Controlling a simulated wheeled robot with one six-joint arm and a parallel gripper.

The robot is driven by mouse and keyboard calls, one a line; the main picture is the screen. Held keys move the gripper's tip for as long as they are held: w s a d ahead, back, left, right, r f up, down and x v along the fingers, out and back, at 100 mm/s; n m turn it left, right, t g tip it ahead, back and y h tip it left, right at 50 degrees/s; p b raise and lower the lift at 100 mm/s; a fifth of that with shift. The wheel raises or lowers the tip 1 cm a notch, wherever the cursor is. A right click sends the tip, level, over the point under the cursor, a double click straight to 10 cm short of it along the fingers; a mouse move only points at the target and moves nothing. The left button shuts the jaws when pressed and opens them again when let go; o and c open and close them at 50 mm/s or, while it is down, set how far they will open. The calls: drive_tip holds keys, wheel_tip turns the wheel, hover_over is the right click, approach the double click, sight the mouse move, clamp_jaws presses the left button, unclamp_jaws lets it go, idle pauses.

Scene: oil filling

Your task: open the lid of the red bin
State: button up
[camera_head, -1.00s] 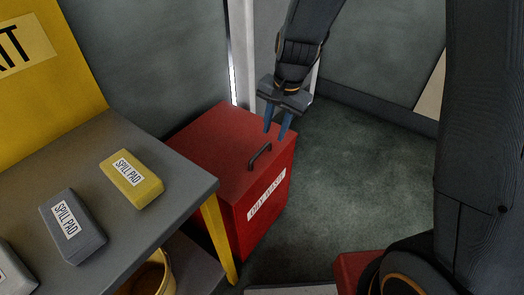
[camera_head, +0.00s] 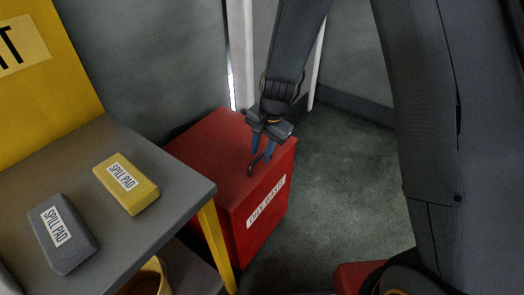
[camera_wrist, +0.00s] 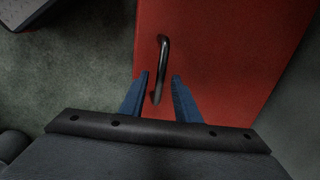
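The red bin (camera_head: 205,152) stands on the floor beside the table, its lid closed and a label reading "OILY WASTE" on its front. A dark bar handle (camera_wrist: 162,66) is fixed on the lid. My gripper (camera_head: 262,153) is over the lid at the handle, fingers pointing down. In the wrist view my gripper (camera_wrist: 158,90) is open, with one blue finger on each side of the near part of the handle. A gap shows between the handle and the fingers. The handle is partly hidden by the fingers in the head view.
A grey table (camera_head: 185,190) with yellow legs stands left of the bin, close to it. A yellow spill pad (camera_head: 128,184) and a grey spill pad (camera_head: 63,233) lie on it. A yellow bucket (camera_head: 151,276) is below.

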clamp_jaws()
drive_tip(key=shift+r, duration=0.15)
